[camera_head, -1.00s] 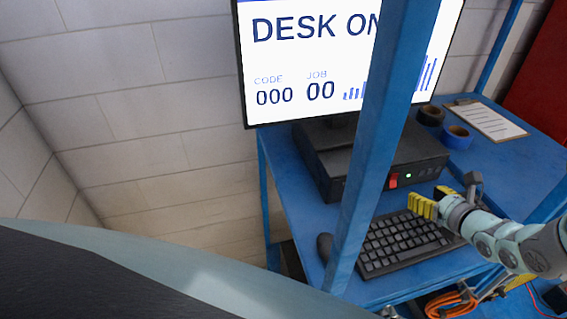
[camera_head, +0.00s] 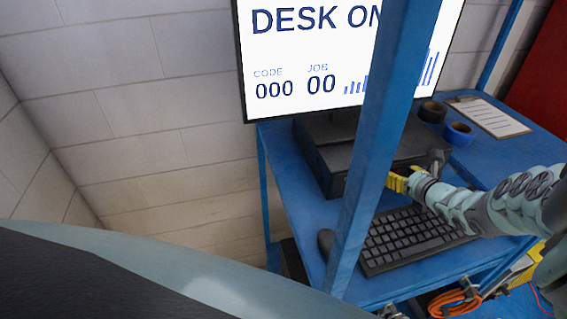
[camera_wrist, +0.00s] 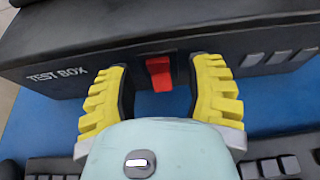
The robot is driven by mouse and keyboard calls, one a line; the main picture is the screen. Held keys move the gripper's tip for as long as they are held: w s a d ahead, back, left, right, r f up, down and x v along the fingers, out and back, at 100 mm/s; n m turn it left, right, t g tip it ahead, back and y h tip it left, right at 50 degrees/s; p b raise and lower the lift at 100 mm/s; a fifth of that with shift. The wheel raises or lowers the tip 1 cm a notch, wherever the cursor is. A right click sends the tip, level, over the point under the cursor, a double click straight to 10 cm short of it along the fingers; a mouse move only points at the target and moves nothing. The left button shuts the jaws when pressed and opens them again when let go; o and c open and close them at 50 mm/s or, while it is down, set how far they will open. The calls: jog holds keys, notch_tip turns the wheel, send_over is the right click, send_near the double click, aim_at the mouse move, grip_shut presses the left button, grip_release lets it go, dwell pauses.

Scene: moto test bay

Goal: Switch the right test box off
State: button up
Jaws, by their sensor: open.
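The test box (camera_head: 322,152) is a black box on the blue desk, under the monitor. Its front, marked TEST BOX, shows in the wrist view (camera_wrist: 90,72) with a red rocker switch (camera_wrist: 159,73) near the middle. My gripper (camera_wrist: 160,82) is open, its yellow fingers on either side of the switch, close to the box front. I cannot tell whether a finger touches the box. In the head view my gripper (camera_head: 398,180) hides the switch and the green light. The monitor (camera_head: 300,60) reads DESK ON, CODE 000, JOB 00.
A blue post (camera_head: 372,140) stands in front of the desk and box. A black keyboard (camera_head: 410,240) and mouse (camera_head: 326,241) lie before the box. Tape rolls (camera_head: 458,133) and a clipboard (camera_head: 490,118) lie at the right. Orange cable (camera_head: 455,302) is below.

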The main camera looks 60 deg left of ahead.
jog(key=shift+a+f, duration=0.1)
jog(key=shift+a, duration=0.25)
jog(key=shift+c, duration=0.2)
jog(key=shift+d, duration=0.1)
grip_shut()
